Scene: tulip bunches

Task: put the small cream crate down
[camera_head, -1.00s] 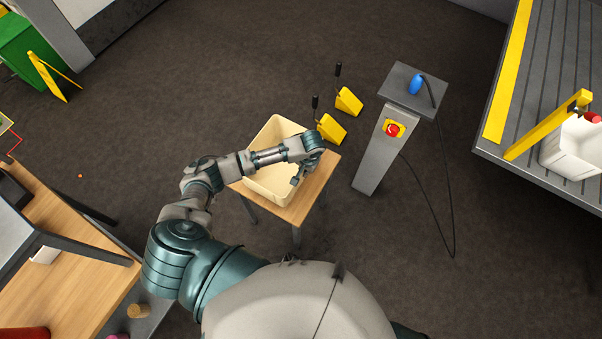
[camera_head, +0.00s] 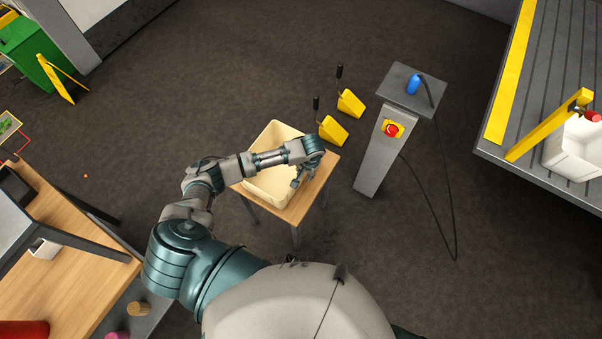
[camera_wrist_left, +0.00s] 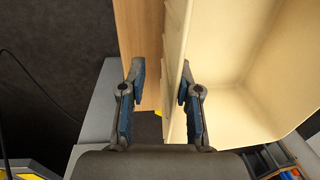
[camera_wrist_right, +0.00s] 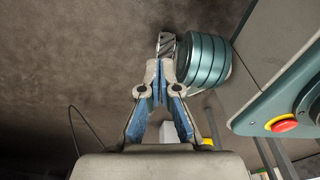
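The small cream crate (camera_head: 270,139) stands on a small wooden table (camera_head: 297,209), its open top up. My left gripper (camera_head: 298,180) is at the crate's right side, and my forearm hides part of the crate. In the left wrist view my left gripper (camera_wrist_left: 160,85) is open. One finger is on the inner side of the crate wall (camera_wrist_left: 178,45) and the other is outside, with a gap between it and the wall. In the right wrist view my right gripper (camera_wrist_right: 161,72) is shut and empty, its tips together. It is not in the head view.
Two yellow wedges (camera_head: 333,131) with black handles lie behind the small table. A grey post (camera_head: 379,150) with a red button (camera_head: 392,131) stands to the right. A wooden workbench (camera_head: 75,270) is at left. A platform (camera_head: 552,90) bears a white bin (camera_head: 574,150) at right.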

